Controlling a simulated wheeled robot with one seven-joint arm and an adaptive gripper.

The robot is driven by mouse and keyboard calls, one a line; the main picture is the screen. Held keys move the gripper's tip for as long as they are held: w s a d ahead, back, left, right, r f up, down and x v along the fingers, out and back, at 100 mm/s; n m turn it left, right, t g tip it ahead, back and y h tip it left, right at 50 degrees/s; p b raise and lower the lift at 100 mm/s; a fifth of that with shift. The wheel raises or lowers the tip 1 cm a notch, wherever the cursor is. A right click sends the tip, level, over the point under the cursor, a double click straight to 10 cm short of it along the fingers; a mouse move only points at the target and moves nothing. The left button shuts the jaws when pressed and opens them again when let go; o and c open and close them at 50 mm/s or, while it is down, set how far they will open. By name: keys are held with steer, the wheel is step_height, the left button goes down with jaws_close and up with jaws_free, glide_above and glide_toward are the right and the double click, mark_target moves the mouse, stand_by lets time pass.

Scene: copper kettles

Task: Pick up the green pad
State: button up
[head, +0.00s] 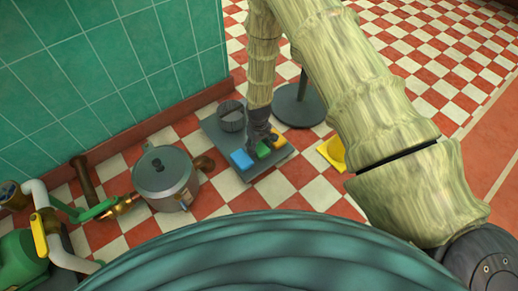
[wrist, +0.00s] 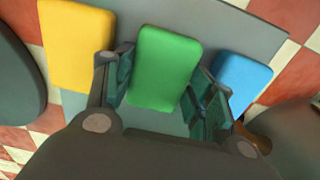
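The green pad (wrist: 165,66) lies on a grey board between a yellow pad (wrist: 76,45) and a blue pad (wrist: 241,80). In the head view the green pad (head: 263,150) shows only partly, as my gripper covers some of it. My gripper (wrist: 160,90) is open in the wrist view, with one finger on each side of the green pad. The fingers look apart from its sides. I cannot tell how far the fingertips are above the board. The blue pad (head: 241,160) sits to the left in the head view.
The grey board (head: 222,137) lies on the checkered floor and holds a dark round container (head: 231,116). A metal pot (head: 165,179) stands at the left. A dark round base (head: 299,105) and a yellow object (head: 333,153) are at the right. A green tiled wall (head: 110,60) rises behind.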

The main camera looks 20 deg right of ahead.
mark_target(259, 147)
steer(key=shift+c, duration=0.4)
steer(key=shift+r+p, duration=0.4)
steer(key=shift+r, duration=0.1)
step_height(259, 147, up, 3)
steer(key=shift+r+p, duration=0.2)
steer(key=shift+p, duration=1)
steer(key=s+a+p, duration=0.4)
steer(key=s+p, duration=0.1)
steer(key=s, duration=1)
steer(key=shift+s+a+r, duration=0.2)
steer(key=shift+r, duration=0.1)
